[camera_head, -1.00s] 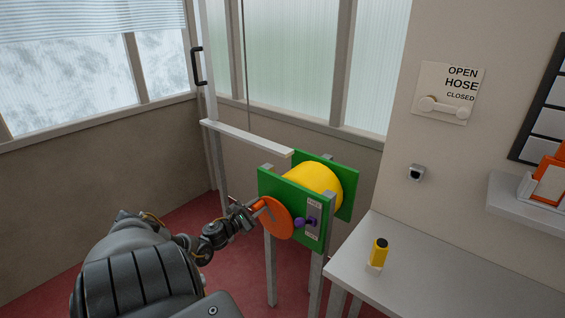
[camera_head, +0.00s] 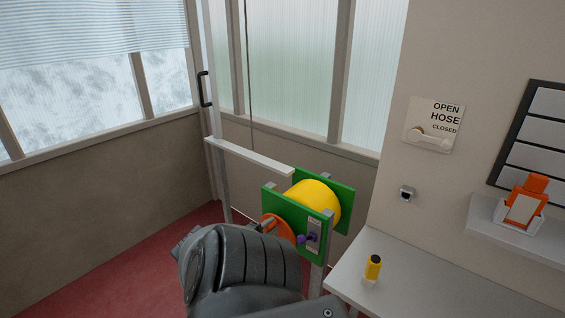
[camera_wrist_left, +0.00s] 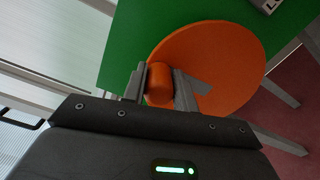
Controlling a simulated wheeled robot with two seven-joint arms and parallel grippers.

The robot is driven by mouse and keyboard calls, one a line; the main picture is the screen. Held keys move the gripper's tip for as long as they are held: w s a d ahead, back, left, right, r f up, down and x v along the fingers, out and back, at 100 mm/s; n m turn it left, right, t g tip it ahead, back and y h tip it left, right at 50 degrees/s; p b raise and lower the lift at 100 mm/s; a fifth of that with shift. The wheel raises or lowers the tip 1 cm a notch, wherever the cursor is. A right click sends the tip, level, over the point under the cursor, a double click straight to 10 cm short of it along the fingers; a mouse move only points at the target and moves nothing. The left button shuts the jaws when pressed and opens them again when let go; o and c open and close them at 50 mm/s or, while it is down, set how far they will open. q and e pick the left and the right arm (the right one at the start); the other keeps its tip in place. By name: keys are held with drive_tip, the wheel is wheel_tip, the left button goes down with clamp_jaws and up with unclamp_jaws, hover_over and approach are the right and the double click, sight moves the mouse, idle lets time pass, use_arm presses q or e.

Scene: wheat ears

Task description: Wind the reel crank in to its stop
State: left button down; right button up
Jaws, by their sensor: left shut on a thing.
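The reel has green side plates (camera_head: 343,193) and a yellow drum (camera_head: 318,199), and stands on grey legs. Its orange crank disc (camera_head: 275,224) is on the near green plate, partly hidden behind my left arm in the head view. In the left wrist view the crank disc (camera_wrist_left: 224,62) fills the upper right, with an orange crank knob (camera_wrist_left: 160,84) on it. My left gripper (camera_wrist_left: 160,88) is shut on that knob, one finger on each side. In the head view my forearm hides most of the gripper. My right gripper is not in view.
A purple knob (camera_head: 302,239) sits on the reel's labelled plate beside the disc. A grey-white table (camera_head: 420,285) with a yellow-and-black item (camera_head: 372,267) stands to the right. A wall sign with a lever (camera_head: 434,125) hangs above.

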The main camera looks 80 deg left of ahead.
use_arm(q)
drive_tip(key=shift+d+f, duration=0.1)
drive_tip(key=shift+d, duration=0.1)
idle(0.3)
drive_tip(key=c, duration=1.1)
unclamp_jaws()
drive_tip(key=shift+w, duration=0.1)
drive_tip(key=p+v, duration=0.1)
drive_tip(key=v, duration=1)
drive_tip(key=shift+w+a, duration=0.1)
